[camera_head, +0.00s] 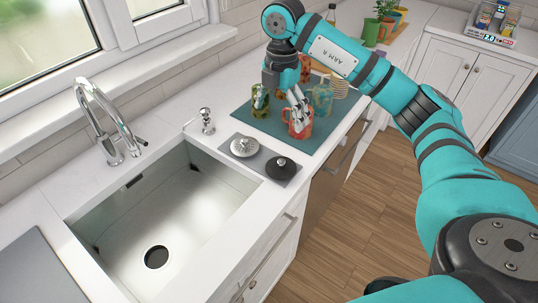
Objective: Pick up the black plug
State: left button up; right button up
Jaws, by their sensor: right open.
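The black plug (283,165) is a round dark disc with a small knob. It lies on a small grey mat (264,174) at the right edge of the sink. A pale metal plug (244,146) lies on the same mat, up and to the left of it. My right gripper (297,124) points down beyond the mat, open, in front of a red-orange mug (308,131). It is up and to the right of the black plug and apart from it. I cannot tell whether its fingers touch the mug. My left gripper is out of view.
A teal mat (263,122) holds several mugs and a glass beside my right gripper. The steel sink (190,215) is empty. A soap dispenser (207,121) and tall tap (108,120) stand behind it. The counter's front edge runs just right of the black plug.

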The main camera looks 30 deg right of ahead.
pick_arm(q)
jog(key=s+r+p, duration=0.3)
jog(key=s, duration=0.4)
pick_arm(e)
send_over(282, 160)
jog(key=f, duration=0.6)
jog(key=shift+s+f, duration=0.2)
jog(key=shift+f, duration=0.2)
jog(key=f, duration=0.3)
jog(key=shift+w+f, duration=0.15)
jog(key=shift+w, duration=0.2)
jog(key=shift+f+p, duration=0.35)
jog(key=shift+f, duration=0.2)
jog(key=shift+s+f, duration=0.15)
jog(key=shift+f, duration=0.05)
notch_tip(282, 160, down, 4)
jog(key=shift+r+p, duration=0.15)
jog(key=shift+p, duration=1.1)
jog(key=shift+f, duration=0.55)
jog(key=c, duration=1.2)
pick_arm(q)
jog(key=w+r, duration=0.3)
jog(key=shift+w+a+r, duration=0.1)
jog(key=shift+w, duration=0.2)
pick_arm(e)
jog(key=shift+r, duration=0.15)
